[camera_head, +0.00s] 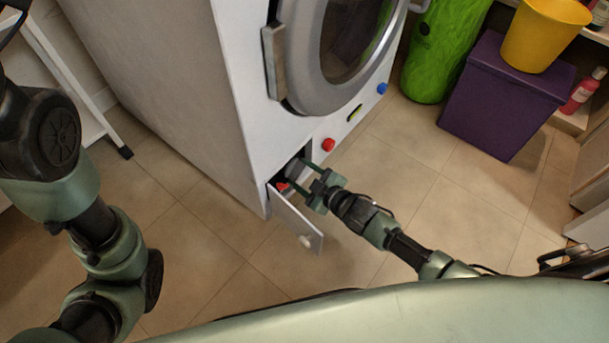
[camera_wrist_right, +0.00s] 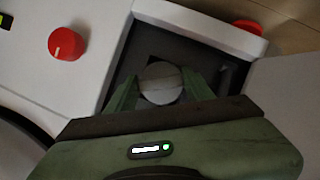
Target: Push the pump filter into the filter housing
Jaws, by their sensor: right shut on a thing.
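The pump filter (camera_wrist_right: 160,83) shows as a round grey cap with a raised bar in the right wrist view. It sits in the dark opening of the filter housing (camera_wrist_right: 122,72), low on the front of the white washing machine. My right gripper (camera_head: 296,172) reaches into this opening in the head view. Its two green fingers are shut on the filter's cap, one on each side. How deep the filter sits is hard to tell. My left arm shows at the left of the head view, but its gripper is not visible.
The small housing door (camera_head: 297,222) hangs open beside my right gripper. A red knob (camera_head: 328,145) is on the machine front. A purple box (camera_head: 503,95), a yellow bucket (camera_head: 545,35) and a green container (camera_head: 440,55) stand at right. Tiled floor is clear in front.

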